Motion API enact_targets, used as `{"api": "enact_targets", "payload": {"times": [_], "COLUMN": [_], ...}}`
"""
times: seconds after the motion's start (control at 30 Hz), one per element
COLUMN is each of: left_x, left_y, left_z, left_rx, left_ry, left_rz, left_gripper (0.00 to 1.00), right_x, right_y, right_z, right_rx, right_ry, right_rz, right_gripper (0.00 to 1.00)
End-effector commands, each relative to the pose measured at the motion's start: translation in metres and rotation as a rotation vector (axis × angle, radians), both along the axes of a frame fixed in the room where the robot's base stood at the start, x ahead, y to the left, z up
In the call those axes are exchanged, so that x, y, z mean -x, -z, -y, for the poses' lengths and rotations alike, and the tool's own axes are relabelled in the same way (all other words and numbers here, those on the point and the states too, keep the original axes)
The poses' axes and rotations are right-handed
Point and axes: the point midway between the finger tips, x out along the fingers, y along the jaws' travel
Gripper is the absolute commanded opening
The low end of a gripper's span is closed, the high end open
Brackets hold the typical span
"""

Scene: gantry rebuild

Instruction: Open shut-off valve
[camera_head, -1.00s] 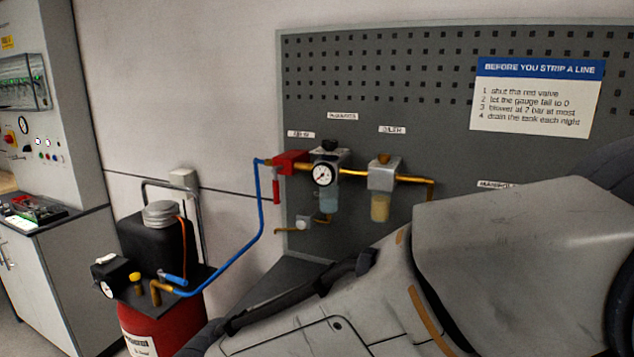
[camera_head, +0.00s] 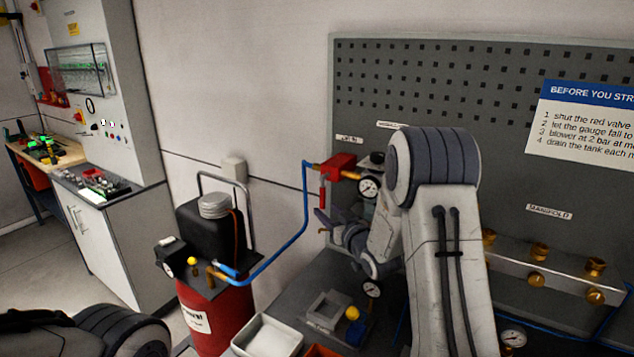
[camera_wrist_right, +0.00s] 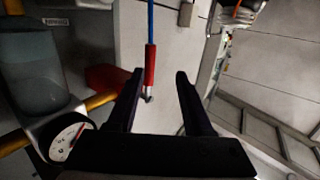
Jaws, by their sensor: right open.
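The shut-off valve (camera_head: 338,167) is a red block on the brass line at the grey panel's left side. Its red lever (camera_head: 322,197) hangs down in the head view. In the right wrist view the valve body (camera_wrist_right: 105,78) is left of the fingers, and the red lever (camera_wrist_right: 150,68) appears in the gap between them, nearer the left finger. My right gripper (camera_head: 319,222) is just below the lever in the head view; its jaws (camera_wrist_right: 158,76) are open and empty. Contact with the lever cannot be told. My left gripper is not in view.
A blue pipe (camera_head: 290,243) runs down to a red tank (camera_head: 222,318). A white tray (camera_head: 268,336) and grey block (camera_head: 327,311) are below.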

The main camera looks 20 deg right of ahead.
Motion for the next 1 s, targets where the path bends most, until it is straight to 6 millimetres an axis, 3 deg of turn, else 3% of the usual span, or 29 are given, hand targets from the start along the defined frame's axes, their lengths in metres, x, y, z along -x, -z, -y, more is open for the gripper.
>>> {"api": "enact_targets", "payload": {"times": [0.1, 0.23, 0.7, 1.0], "left_x": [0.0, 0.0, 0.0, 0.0], "left_y": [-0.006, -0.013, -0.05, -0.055], "left_z": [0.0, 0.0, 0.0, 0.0], "left_rx": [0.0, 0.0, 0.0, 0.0], "left_ry": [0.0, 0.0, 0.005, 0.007], "left_rz": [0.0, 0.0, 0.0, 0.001], "left_gripper": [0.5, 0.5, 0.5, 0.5], "right_x": [-0.001, -0.011, -0.089, -0.104], "right_y": [-0.007, -0.01, -0.01, -0.008], "right_z": [0.015, 0.016, 0.009, 0.008], "right_rx": [-0.011, -0.012, -0.013, -0.013], "right_ry": [0.007, 0.004, 0.004, 0.005], "right_rz": [0.05, 0.065, 0.062, 0.061], "right_gripper": [0.51, 0.51, 0.51, 0.51]}}
